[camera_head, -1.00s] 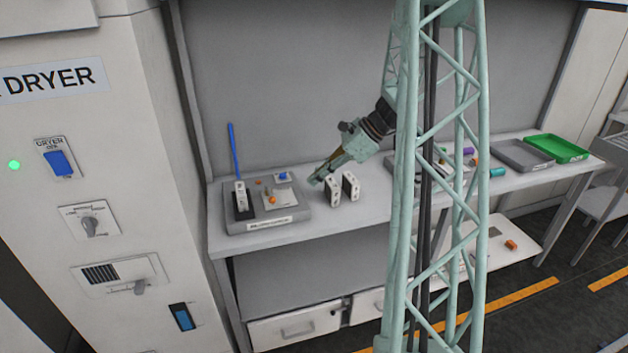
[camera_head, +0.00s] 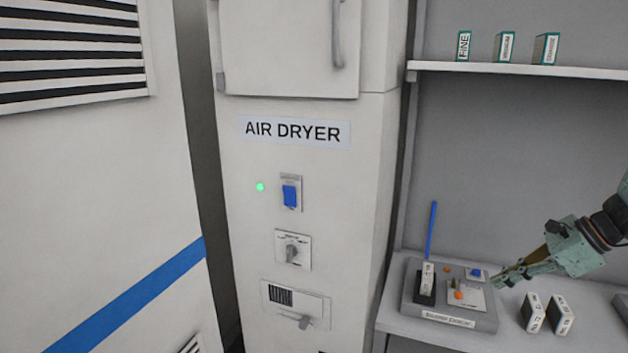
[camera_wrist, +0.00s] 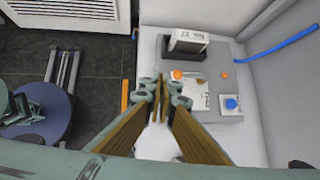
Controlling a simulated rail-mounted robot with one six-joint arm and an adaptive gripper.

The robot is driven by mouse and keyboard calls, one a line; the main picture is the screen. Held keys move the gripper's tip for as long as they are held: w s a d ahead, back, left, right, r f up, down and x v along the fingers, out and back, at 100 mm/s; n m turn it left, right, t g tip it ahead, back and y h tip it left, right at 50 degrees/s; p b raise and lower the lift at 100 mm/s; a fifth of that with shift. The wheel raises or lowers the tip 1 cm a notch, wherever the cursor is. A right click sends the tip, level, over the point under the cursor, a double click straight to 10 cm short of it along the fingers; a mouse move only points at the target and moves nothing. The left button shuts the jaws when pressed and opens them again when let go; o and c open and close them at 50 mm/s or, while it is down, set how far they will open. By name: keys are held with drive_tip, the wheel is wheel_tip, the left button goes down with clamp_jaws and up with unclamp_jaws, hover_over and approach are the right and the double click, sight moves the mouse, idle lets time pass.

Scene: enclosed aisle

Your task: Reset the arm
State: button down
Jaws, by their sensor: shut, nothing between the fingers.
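My gripper (camera_head: 497,282) is at the right of the head view, reaching left over the bench beside a grey board. In the wrist view its fingers (camera_wrist: 160,95) are together with nothing between them. The grey board (camera_head: 420,309) holds a white block in a dark holder (camera_head: 425,290), orange bits, a blue button (camera_head: 474,273) and an upright blue rod (camera_head: 432,230). The board also shows in the wrist view (camera_wrist: 215,65), beyond the fingertips. Most of my arm is outside the head view.
Two white blocks (camera_head: 535,312) stand on the bench (camera_head: 395,325), below my gripper in the picture. The air dryer cabinet (camera_head: 350,200) stands left of the bench, with a blue switch (camera_head: 290,196) and a green light (camera_head: 260,187). A shelf (camera_head: 520,70) with three small boxes is above.

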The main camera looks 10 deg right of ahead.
drive_tip(key=s+a+r+n+g+h, duration=0.1)
drive_tip(key=s+a+r+n, duration=0.4)
drive_tip(key=a, duration=0.4)
drive_tip(key=s+a+r+n+g+h, duration=0.1)
drive_tip(key=s+a+r+n, duration=0.1)
drive_tip(key=a+r+n, duration=0.5)
drive_tip(key=s+a+r+n+g+h, duration=0.15)
drive_tip(key=s+a+r, duration=0.3)
drive_tip(key=a, duration=0.75)
drive_tip(key=s+a+r+n, duration=0.1)
drive_tip(key=s+a+n, duration=0.2)
drive_tip(key=s, duration=0.5)
drive_tip(key=s+a+r+n+t+h, duration=0.1)
drive_tip(key=s+a+r+n, duration=0.1)
drive_tip(key=s, duration=0.6)
drive_tip(key=s+a+r+n+t+h+b, duration=0.1)
drive_tip(key=s+a+n, duration=0.3)
drive_tip(key=s+n, duration=0.2)
drive_tip(key=shift+s+a+r, duration=0.15)
drive_tip(key=shift+s+a, duration=0.25)
drive_tip(key=shift+s, duration=0.5)
